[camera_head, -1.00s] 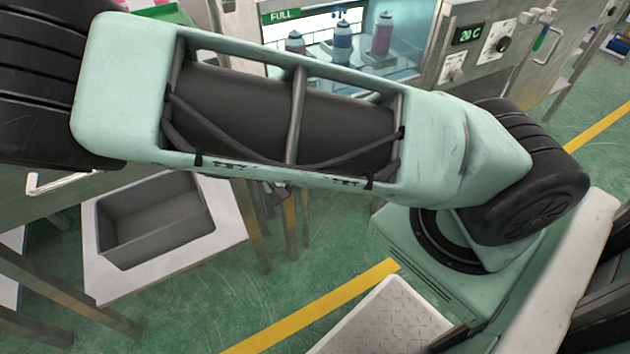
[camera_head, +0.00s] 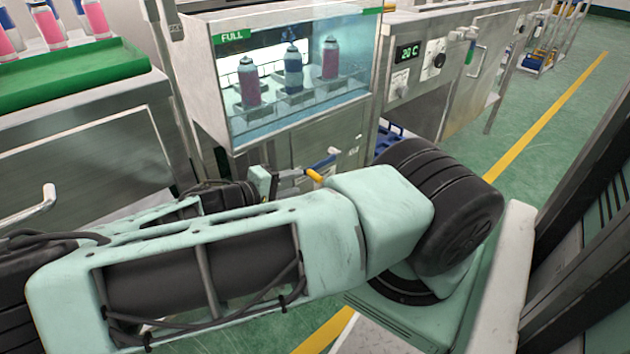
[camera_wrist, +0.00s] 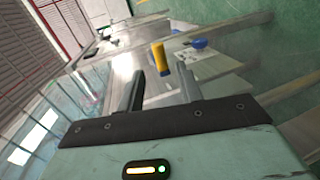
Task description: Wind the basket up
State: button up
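The basket (camera_head: 285,104) is a grey metal carrier inside the glass-fronted tank (camera_head: 240,135) in the head view. Three spray cans stand in it, two pink (camera_head: 249,85) and one blue (camera_head: 293,70). A crank with a yellow-orange grip (camera_head: 314,175) sticks out below the tank front. The grip also shows in the wrist view (camera_wrist: 160,57). My gripper (camera_head: 275,182) is beside the crank. In the wrist view my gripper (camera_wrist: 160,70) has its two fingers apart with nothing held. The yellow grip appears beyond the gap between the fingertips; contact is not visible.
A green tray (camera_head: 75,78) with pink cans stands on the steel cabinet at left. A control panel reading 20 C (camera_head: 410,52) is right of the tank. Green floor with a yellow line (camera_head: 545,120) lies open at right. My arm hides the lower middle.

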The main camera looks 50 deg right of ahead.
aim_at(313, 178)
jog(key=b+x, duration=0.1)
jog(key=x, duration=0.7)
jog(key=shift+b, duration=0.3)
grip_shut()
